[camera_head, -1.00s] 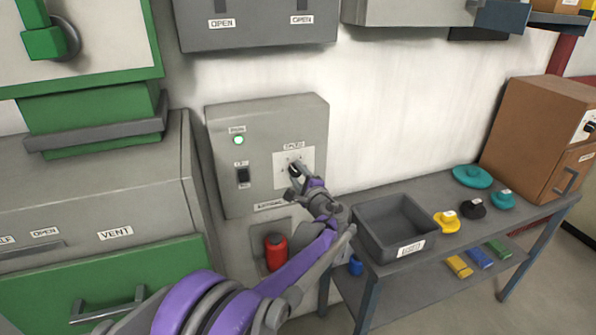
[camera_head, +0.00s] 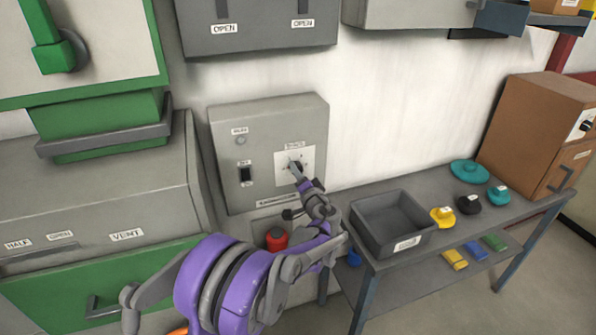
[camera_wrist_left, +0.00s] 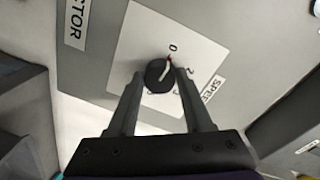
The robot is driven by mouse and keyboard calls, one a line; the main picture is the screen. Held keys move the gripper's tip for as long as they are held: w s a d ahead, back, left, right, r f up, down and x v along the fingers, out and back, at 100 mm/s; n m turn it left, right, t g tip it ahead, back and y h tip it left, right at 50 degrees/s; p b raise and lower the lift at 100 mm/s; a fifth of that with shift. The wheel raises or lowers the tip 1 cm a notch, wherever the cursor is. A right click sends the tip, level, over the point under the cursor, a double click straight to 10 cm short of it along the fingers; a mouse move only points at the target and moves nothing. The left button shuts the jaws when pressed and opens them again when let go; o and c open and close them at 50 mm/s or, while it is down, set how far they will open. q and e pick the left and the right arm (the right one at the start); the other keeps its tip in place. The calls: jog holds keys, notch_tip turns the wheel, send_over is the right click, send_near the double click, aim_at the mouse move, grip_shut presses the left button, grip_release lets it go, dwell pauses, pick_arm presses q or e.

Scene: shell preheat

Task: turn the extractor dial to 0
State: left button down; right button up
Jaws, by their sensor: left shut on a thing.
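The extractor box (camera_head: 225,140) is a grey panel on the wall in the head view. Its black dial (camera_wrist_left: 157,78) sits on a white scale plate (camera_wrist_left: 140,45), and the dial also shows small in the head view (camera_head: 294,165). The fingers hide part of the scale. My right gripper is not in view.
The box's round lamp (camera_head: 241,140) looks grey and unlit, above a black switch (camera_head: 246,174). A table with a grey bin (camera_head: 362,236) stands at right; a green-fronted cabinet (camera_head: 60,290) is at left.

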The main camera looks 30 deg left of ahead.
pick_arm(q)
jog(key=shift+n, duration=0.5)
jog(key=shift+c, duration=1.6)
grip_release()
jog(key=v, duration=1)
jog(key=shift+s+d+b, duration=0.25)
jog(key=shift+s+b, duration=0.1)
jog(key=shift+b, duration=0.05)
